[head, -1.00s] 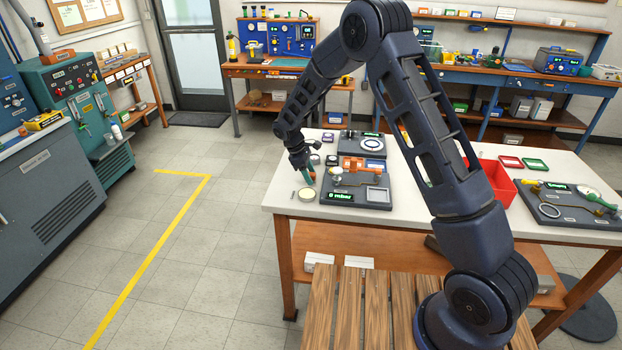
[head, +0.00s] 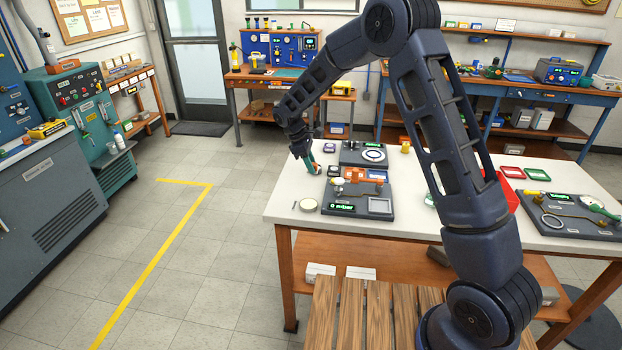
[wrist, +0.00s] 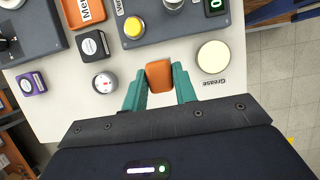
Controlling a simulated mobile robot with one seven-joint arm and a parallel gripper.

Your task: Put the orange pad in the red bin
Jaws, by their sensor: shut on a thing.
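The orange pad (wrist: 159,75) is a small rounded block between the teal fingers of my gripper (wrist: 159,88) in the wrist view. The fingers touch it on both sides. In the head view my gripper (head: 313,166) is over the left part of the white table; the pad is barely visible there. I cannot tell how high it is above the table. The red bin (head: 508,192) stands on the table to the right, mostly hidden behind my arm.
A round cream grease pad (wrist: 213,57) lies beside my gripper. A round gauge (wrist: 104,83) and small dark boxes lie on its other side. A dark test board (head: 345,208) is close by. Red and green trays (head: 537,174) lie near the bin.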

